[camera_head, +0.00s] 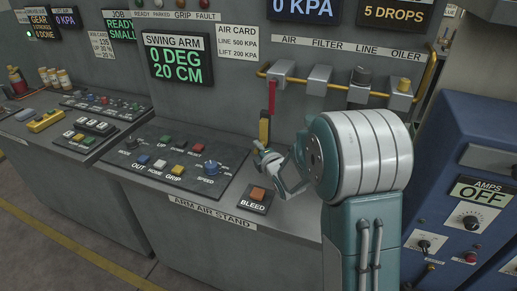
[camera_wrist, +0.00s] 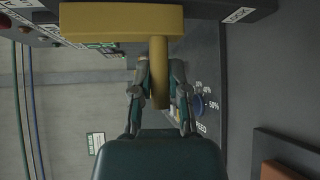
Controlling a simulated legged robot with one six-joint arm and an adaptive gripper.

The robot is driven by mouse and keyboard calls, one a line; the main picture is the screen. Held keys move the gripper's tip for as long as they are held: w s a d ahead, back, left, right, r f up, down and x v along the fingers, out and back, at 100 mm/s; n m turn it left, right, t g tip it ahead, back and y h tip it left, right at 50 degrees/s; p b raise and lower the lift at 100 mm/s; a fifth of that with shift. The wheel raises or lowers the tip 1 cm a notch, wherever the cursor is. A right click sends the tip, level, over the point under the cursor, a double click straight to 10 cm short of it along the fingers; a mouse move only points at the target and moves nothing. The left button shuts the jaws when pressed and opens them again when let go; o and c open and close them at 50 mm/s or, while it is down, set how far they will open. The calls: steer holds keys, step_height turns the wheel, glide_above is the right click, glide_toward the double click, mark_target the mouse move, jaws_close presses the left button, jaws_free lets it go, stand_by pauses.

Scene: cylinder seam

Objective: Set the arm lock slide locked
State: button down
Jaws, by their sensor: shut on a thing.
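The arm lock slide shows in the wrist view as a yellow bar (camera_wrist: 105,24) with a yellow post (camera_wrist: 160,85) standing out from it. My gripper (camera_wrist: 160,72) has one finger on each side of the post and is shut on it. A "LOCK" label (camera_wrist: 238,15) lies to the right of the yellow bar, with a gap between them. In the head view my gripper (camera_head: 262,150) is at the panel's right part, just below a small yellow piece (camera_head: 264,131). The slide is mostly hidden there by distance and my fingers.
A red upright lever (camera_head: 271,96) and the yellow air pipe (camera_head: 300,82) with its fittings are above my gripper. The orange BLEED button (camera_head: 258,193) and blue SPEED knob (camera_head: 213,168) are below and left. A blue cabinet (camera_head: 465,190) stands at the right.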

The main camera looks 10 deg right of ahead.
step_height(320, 180, up, 5)
steer(key=shift+f, duration=0.1)
steer(key=c, duration=0.6)
jaws_free()
steer(key=shift+s, duration=0.2)
steer(key=v, duration=1.1)
steer(key=shift+s, duration=0.2)
